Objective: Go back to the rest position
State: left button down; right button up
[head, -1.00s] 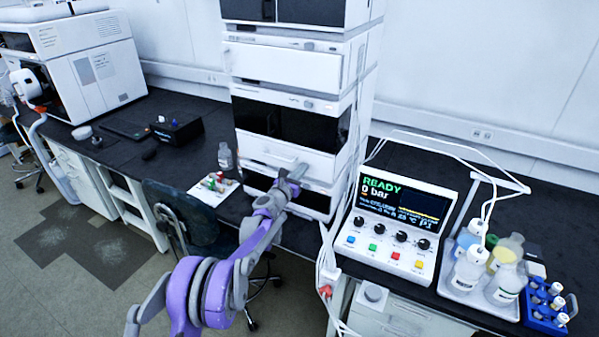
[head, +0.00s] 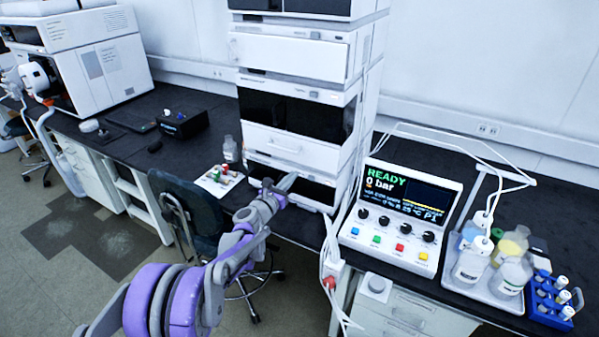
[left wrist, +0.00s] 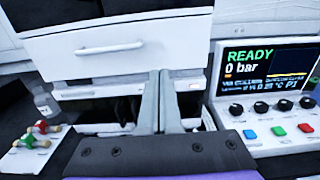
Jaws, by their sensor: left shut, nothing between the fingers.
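My left gripper (head: 284,183) is in front of the lower part of the white chromatography stack (head: 290,145). In the left wrist view its two fingers (left wrist: 160,76) are together with nothing between them. The fingers point toward the stack, below a white drawer with a handle (left wrist: 110,48). I cannot tell from the pictures whether the fingertips touch the stack. My purple and grey left arm reaches in from the bottom of the head view. My right gripper is not in view.
Right of the stack is a control box (head: 403,215) reading READY, 0 bar. Beyond it stand a tray of bottles (head: 480,285) and a blue vial rack (head: 551,300). A white card with small coloured parts (head: 217,181) lies left of the stack. A chair (head: 185,205) stands before the bench.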

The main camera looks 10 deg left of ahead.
pick_arm(q)
jog(key=s+d+r+m+g+h, duration=0.1)
jog(key=s+d+m+g, duration=0.2)
jog(key=s+m, duration=0.7)
jog(key=s+d+r+m+g, duration=0.1)
jog(key=s+d+m+g, duration=0.2)
jog(key=s+m, duration=0.7)
jog(key=s+a+f+m+g+y, duration=0.2)
jog(key=s+f+m, duration=0.1)
jog(key=s, duration=0.6)
jog(key=s+a+f+m+g+y, duration=0.1)
jog(key=s+m, duration=0.4)
jog(key=s, duration=0.5)
jog(key=s+a+f+m+g+y, duration=0.2)
jog(key=s+a+f+m+y, duration=0.1)
jog(key=s, duration=0.7)
notch_tip(320, 180, down, 3)
jog(key=shift+a+f+m+g+y, duration=0.1)
jog(key=shift+a+m+g+y, duration=0.4)
jog(key=shift+a, duration=0.75)
